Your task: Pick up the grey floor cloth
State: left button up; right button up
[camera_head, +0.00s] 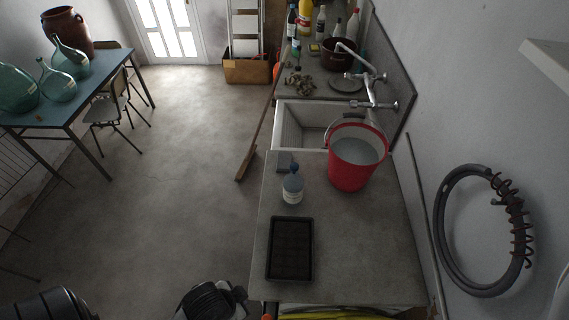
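I cannot pick out the grey floor cloth with certainty. A crumpled, dull grey-brown bundle (300,82) lies on the far part of the counter, left of the dark pot, and looks like cloth. A small flat grey piece (285,162) lies at the counter's left edge, just in front of the sink; it is too small to tell what it is. Neither of my grippers can be made out in the head view.
A red bucket (352,172) of greyish liquid, a blue-capped bottle (292,186) and a black tray (290,248) stand on the near counter (358,262). The white sink (300,127) lies beyond. A broom (246,163) leans at its left. The middle floor is clear.

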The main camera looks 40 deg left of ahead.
pick_arm(q)
jog(key=o, duration=1.7)
